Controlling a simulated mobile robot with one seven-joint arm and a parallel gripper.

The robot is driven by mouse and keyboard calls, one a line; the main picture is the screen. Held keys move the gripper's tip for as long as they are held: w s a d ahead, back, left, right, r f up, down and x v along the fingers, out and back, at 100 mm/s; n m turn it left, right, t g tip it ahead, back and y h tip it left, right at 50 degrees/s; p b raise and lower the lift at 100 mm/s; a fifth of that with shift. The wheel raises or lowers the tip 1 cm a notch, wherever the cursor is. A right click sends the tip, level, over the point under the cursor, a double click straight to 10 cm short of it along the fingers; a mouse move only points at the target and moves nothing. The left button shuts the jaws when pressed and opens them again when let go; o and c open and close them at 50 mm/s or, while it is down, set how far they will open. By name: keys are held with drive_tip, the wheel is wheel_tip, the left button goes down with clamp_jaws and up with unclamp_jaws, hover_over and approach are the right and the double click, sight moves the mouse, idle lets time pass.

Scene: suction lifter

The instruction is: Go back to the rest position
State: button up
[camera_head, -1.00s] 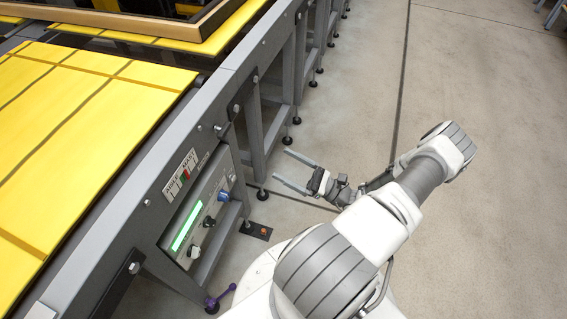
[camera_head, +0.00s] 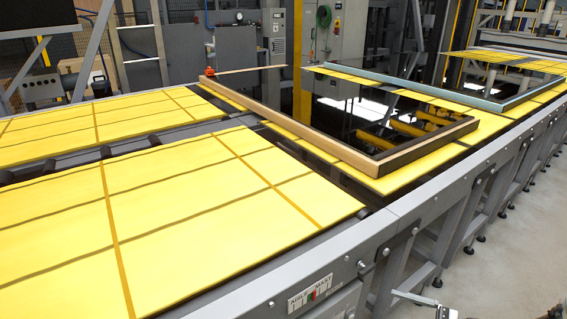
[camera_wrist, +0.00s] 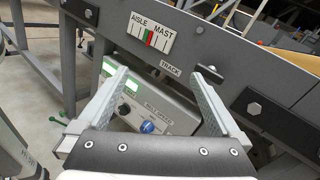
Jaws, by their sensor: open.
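My gripper (camera_wrist: 160,76) is open in the wrist view, its two grey fingers spread with nothing between them. Past the fingers is the control panel (camera_wrist: 168,98) on the side of the conveyor frame, with a blue knob (camera_wrist: 148,127), a black knob (camera_wrist: 124,109) and a lit green display (camera_wrist: 107,67). The fingers overlap the panel in the picture; I see no grip on it. In the head view only a small part of my gripper shows at the bottom right edge; the rest is out of view.
The AISLE/MAST label (camera_wrist: 152,32) is on the grey rail above the panel; it also shows in the head view (camera_head: 310,292). Yellow pads (camera_head: 190,205) cover the conveyor. A dark framed panel (camera_head: 340,115) lies farther along. Open floor (camera_head: 530,240) lies at the right.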

drive_tip(key=s+a+r+n+g+h+p, duration=0.1)
drive_tip(key=s+a+r+n+g+h, duration=0.15)
drive_tip(key=a+r+n+h, duration=0.6)
drive_tip(key=s+a+r+n+g+h+p, duration=0.1)
drive_tip(key=a+r+n+g+h+p, duration=0.2)
drive_tip(key=a+r+n, duration=0.9)
drive_tip(key=s+d+r+t+h+b, duration=0.1)
drive_tip(key=s+d+r+t+h, duration=0.2)
drive_tip(key=s+d+r, duration=0.4)
drive_tip(key=shift+s+r+h, duration=0.45)
drive_tip(key=shift+r+h, duration=0.4)
drive_tip(key=shift+r, duration=0.5)
drive_tip(key=shift+m+t, duration=0.25)
idle(3.7)
